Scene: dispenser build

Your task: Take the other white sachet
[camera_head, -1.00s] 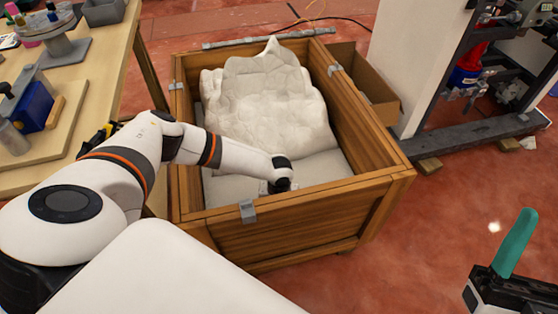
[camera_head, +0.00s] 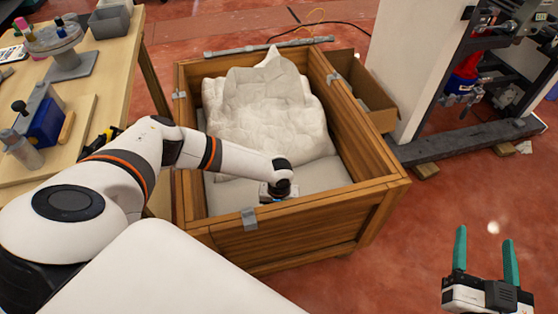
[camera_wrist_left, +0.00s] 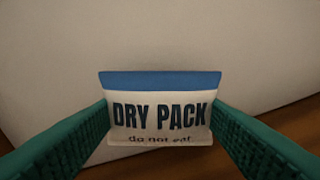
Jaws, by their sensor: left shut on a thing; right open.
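A white sachet (camera_wrist_left: 160,118) with a blue top band and the print "DRY PACK do not eat" fills the middle of the left wrist view. The green fingers of my left gripper (camera_wrist_left: 159,130) press on its two sides. In the head view my left gripper (camera_head: 280,192) is low inside the wooden crate, near its front wall, and mostly hides the sachet. My right gripper (camera_head: 485,241) is open and empty over the floor at the lower right. I make out no second sachet.
The wooden crate (camera_head: 290,235) holds a large crumpled white bag-like thing (camera_head: 262,110) on a pale padded bottom. A cardboard box (camera_head: 362,95) stands behind its right side. A cluttered workbench (camera_head: 95,75) is at left.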

